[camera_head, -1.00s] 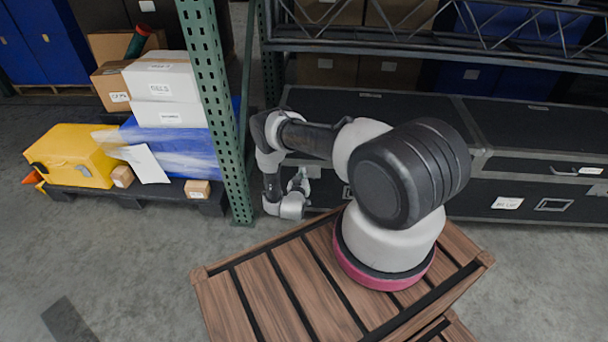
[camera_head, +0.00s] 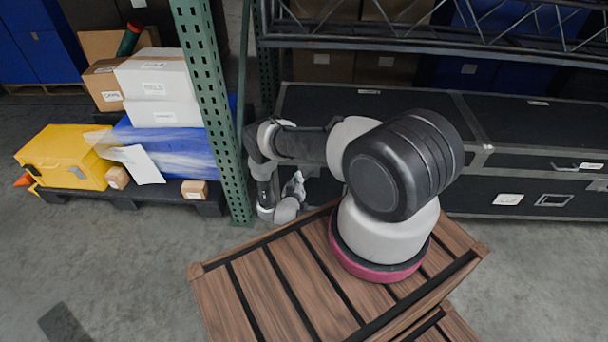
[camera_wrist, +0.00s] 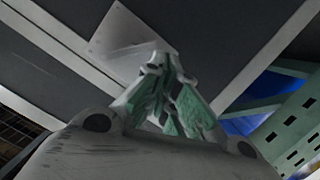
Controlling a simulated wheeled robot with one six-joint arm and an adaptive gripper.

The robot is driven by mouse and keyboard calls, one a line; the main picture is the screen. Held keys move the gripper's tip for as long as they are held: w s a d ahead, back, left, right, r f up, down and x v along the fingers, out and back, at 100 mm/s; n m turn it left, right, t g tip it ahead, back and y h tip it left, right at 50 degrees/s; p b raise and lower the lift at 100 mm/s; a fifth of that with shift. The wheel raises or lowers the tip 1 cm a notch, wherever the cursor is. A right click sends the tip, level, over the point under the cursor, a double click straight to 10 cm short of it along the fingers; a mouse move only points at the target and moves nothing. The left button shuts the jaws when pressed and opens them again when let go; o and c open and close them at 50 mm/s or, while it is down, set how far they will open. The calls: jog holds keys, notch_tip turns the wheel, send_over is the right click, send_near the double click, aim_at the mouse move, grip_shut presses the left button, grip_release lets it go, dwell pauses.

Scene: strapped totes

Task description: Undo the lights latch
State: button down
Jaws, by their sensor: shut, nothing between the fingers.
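My gripper (camera_head: 297,187) is at the front of the left black case (camera_head: 375,105), close to its left end. It is shut and empty. In the wrist view my gripper (camera_wrist: 160,65) has its fingers together, with a pale grey plate or label (camera_wrist: 122,38) behind the tips on a dark panel. I cannot tell whether the tips touch it. No lights latch can be made out; my arm hides much of the left case's front.
A green perforated rack post (camera_head: 212,110) stands just left of my gripper. A metal truss (camera_head: 480,25) lies on the shelf above the cases. A yellow case (camera_head: 65,160) and boxes sit on a pallet at left. Clear concrete lies in front of the pallet.

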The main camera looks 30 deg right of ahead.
jog(key=shift+f, duration=0.55)
dwell(1.1)
